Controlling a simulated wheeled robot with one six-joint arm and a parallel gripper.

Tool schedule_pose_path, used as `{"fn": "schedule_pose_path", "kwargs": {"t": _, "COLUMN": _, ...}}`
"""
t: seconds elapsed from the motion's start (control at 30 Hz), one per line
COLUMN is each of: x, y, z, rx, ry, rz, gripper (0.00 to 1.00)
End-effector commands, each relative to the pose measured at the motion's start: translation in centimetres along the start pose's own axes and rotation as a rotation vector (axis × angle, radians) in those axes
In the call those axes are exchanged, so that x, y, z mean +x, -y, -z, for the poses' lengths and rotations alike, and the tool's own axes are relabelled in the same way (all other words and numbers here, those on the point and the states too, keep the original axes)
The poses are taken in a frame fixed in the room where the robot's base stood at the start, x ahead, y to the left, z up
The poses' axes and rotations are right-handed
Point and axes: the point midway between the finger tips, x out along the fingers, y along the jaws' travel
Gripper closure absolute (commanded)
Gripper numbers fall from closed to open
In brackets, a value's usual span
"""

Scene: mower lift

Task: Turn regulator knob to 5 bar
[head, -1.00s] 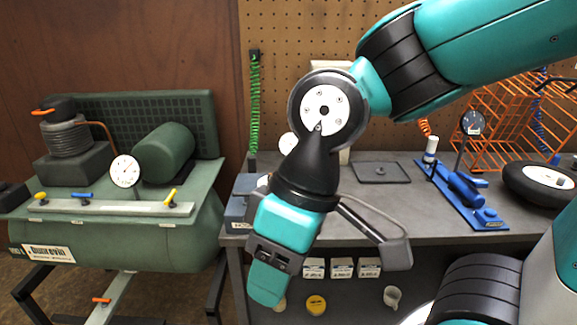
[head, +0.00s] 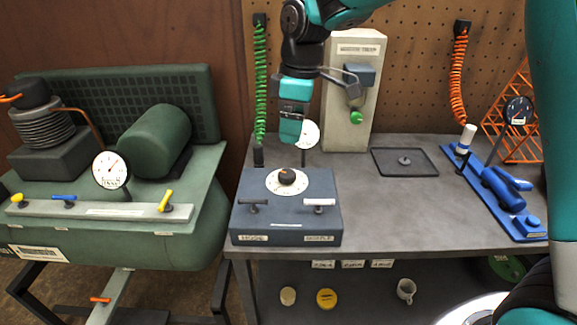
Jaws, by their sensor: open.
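The regulator knob (head: 287,176) is dark and round. It sits on a white dial plate on top of a blue-grey box (head: 285,224) at the left end of the bench. A white gauge (head: 308,135) stands behind the box, partly hidden by my gripper; its reading is too small to tell. My gripper (head: 291,132) points down above and a little behind the knob in the picture, apart from it. It is open and nothing shows in it.
Two T-handles labelled HOOK-like and NOZZLE-like (head: 319,203) stand on the box front. A grey tower (head: 352,95) with a green knob stands behind. A black tray (head: 404,161) and blue fixture (head: 500,190) lie right. A green compressor (head: 110,200) stands left. The bench middle is clear.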

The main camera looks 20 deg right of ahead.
Motion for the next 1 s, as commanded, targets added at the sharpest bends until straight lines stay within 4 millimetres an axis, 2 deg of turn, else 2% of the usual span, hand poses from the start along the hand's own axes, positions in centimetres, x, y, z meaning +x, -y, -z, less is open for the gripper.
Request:
{"fn": "schedule_pose_path", "kwargs": {"t": 0.03, "x": 0.6, "y": -3.0, "z": 0.8, "rx": -0.054, "ry": 0.027, "rz": -0.002, "gripper": 0.22}}
{"fn": "schedule_pose_path", "kwargs": {"t": 0.1, "x": 1.7, "y": -6.2, "z": 1.4, "rx": -0.130, "ry": 0.057, "rz": -0.006, "gripper": 0.22}}
{"fn": "schedule_pose_path", "kwargs": {"t": 0.2, "x": 3.2, "y": -9.5, "z": 1.9, "rx": -0.217, "ry": 0.088, "rz": -0.006, "gripper": 0.22}}
{"fn": "schedule_pose_path", "kwargs": {"t": 0.3, "x": 4.3, "y": -11.5, "z": 2.1, "rx": -0.273, "ry": 0.107, "rz": -0.003, "gripper": 0.22}}
{"fn": "schedule_pose_path", "kwargs": {"t": 0.4, "x": 5.1, "y": -12.4, "z": 2.1, "rx": -0.303, "ry": 0.117, "rz": 0.001, "gripper": 0.22}}
{"fn": "schedule_pose_path", "kwargs": {"t": 0.57, "x": 6.6, "y": -12.6, "z": 2.0, "rx": -0.313, "ry": 0.120, "rz": 0.003, "gripper": 0.22}}
{"fn": "schedule_pose_path", "kwargs": {"t": 0.67, "x": 8.4, "y": -12.6, "z": 1.8, "rx": -0.312, "ry": 0.120, "rz": 0.004, "gripper": 0.22}}
{"fn": "schedule_pose_path", "kwargs": {"t": 1.0, "x": 16.0, "y": -12.7, "z": 0.9, "rx": -0.311, "ry": 0.120, "rz": 0.004, "gripper": 0.22}}
